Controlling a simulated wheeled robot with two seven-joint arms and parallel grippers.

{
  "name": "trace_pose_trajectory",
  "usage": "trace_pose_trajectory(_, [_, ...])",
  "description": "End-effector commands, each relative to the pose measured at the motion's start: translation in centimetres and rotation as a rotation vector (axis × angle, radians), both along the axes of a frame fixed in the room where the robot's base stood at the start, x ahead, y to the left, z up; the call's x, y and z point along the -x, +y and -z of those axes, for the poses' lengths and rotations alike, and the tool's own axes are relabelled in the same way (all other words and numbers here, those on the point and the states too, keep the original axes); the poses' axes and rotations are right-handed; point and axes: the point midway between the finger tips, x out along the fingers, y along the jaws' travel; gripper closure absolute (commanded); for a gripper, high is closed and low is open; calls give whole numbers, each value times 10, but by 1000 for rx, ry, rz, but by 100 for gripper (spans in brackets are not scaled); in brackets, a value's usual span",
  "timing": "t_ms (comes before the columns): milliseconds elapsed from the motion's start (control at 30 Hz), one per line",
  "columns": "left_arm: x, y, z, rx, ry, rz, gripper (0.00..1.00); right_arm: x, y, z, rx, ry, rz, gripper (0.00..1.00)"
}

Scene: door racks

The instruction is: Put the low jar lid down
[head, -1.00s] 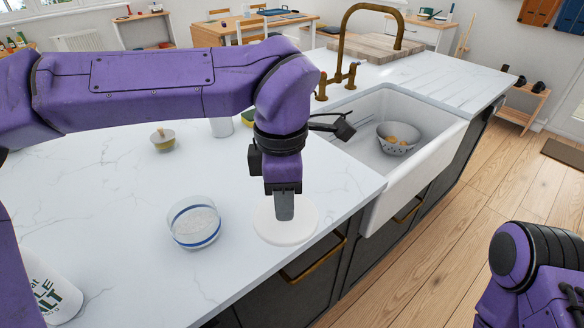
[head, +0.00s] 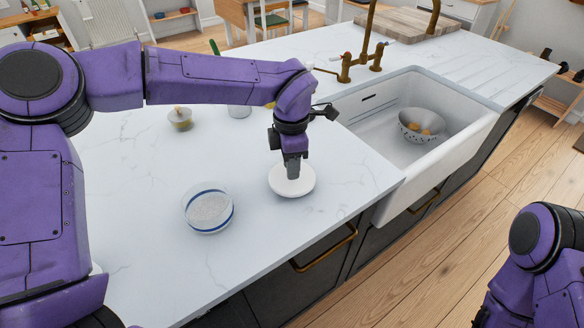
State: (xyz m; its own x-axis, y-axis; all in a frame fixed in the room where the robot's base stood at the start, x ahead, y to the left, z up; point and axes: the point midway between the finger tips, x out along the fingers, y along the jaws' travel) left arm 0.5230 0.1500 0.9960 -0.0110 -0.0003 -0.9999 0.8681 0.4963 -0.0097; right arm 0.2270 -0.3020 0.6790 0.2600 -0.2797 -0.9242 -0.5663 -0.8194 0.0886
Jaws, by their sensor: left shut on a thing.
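The low jar lid (head: 291,184) is a round white disc near the counter's front edge, left of the sink. My left gripper (head: 293,169) points down over it and is shut on its middle; the fingertips are partly hidden. The lid is level and at or just above the counter top; I cannot tell whether it touches. An open glass jar (head: 208,209) with a blue band and pale contents stands to the left of the lid, apart from it. My right arm shows at the lower right, but its gripper is out of view.
The white marble counter (head: 130,190) is clear around the lid. A white sink (head: 385,130) with a grey colander (head: 420,124) lies to the right, with a brass tap (head: 360,60) behind. A small bowl (head: 180,118) stands farther back on the left.

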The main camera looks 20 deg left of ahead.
Motion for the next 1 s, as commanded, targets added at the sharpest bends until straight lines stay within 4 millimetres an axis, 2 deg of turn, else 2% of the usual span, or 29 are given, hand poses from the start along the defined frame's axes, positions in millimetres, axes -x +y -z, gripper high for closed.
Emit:
trace_pose_trajectory(100, [3, -1, 20, 0, 2, 3, 100, 1, 0, -3, 0, 1, 0, 57])
trace_pose_trajectory(167, [2, -1, 25, 1, 1, 1, 100, 1, 0, -3, 0, 2, 0, 57])
trace_pose_trajectory(467, [1, -1, 29, 3, 1, 0, 100, 1, 0, -2, 0, 2, 0, 57])
trace_pose_trajectory(500, [1, -1, 29, 3, 1, 0, 67, 1, 0, -2, 0, 2, 0, 57])
trace_pose_trajectory(567, [1, -1, 28, 3, 1, 0, 48, 1, 0, -2, 0, 2, 0, 57])
trace_pose_trajectory(867, [1, -1, 26, 2, 0, 0, 48, 1, 0, -3, 0, 2, 0, 57])
trace_pose_trajectory(1000, [0, -2, 9, 3, -4, -1, 48, 1, 0, 0, 0, 2, 0, 57])
